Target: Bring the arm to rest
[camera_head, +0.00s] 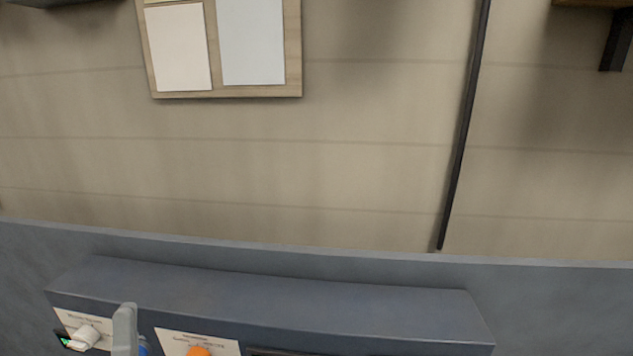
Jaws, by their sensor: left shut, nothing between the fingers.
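My left gripper (125,328) shows only in part at the bottom left, as a rounded light grey tip with a bit of blue beside it. It is shut and empty, in front of the blue-grey console (270,293). The rest of the left arm is below the frame. My right gripper is not in view.
Behind is a beige panelled wall (360,150) with a notice board (294,50) and a dark vertical conduit (464,125).

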